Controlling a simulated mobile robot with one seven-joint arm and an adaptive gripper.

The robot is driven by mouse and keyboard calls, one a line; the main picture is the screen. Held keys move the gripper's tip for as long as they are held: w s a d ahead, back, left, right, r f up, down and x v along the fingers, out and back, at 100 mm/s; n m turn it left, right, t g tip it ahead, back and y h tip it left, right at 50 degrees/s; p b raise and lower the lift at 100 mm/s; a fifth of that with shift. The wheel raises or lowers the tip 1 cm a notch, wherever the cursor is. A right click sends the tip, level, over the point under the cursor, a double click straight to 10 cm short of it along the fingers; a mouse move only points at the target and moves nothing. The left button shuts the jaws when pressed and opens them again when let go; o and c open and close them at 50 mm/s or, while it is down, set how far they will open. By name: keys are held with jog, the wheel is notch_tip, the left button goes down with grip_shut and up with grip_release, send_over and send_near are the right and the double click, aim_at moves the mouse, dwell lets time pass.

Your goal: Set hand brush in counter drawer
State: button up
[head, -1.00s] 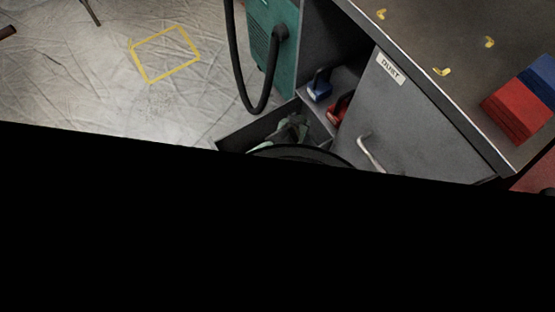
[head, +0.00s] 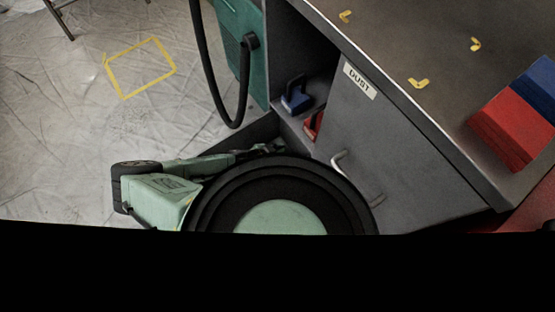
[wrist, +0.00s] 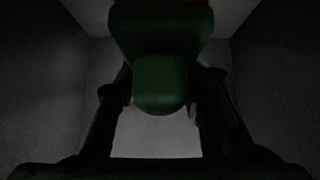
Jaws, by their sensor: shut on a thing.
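My gripper (wrist: 162,92) is shut on the hand brush (wrist: 160,60), a dark green, rounded piece between the two fingers in the wrist view. Grey walls stand on both sides, and a paler floor shows beyond and below, so the brush is inside or just above the open counter drawer (wrist: 50,90). I cannot tell whether the brush touches the drawer floor. In the head view, the drawer's dark wall (head: 245,134) shows beside the counter. My arm covers most of the drawer, and the brush is hidden there.
The counter (head: 400,50) bears yellow corner marks and a red and blue stack (head: 515,125). Its closed door (head: 385,130) is labelled DUST. Blue (head: 296,98) and red (head: 312,124) items sit in the open bay. A green machine (head: 240,50) with a black hose stands behind.

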jog(key=shift+f+b, duration=0.35)
jog(key=shift+f, duration=1.8)
jog(key=shift+f, duration=0.1)
jog(key=o, duration=1.3)
jog(key=shift+p+v, duration=1.4)
jog(key=shift+v, duration=4.65)
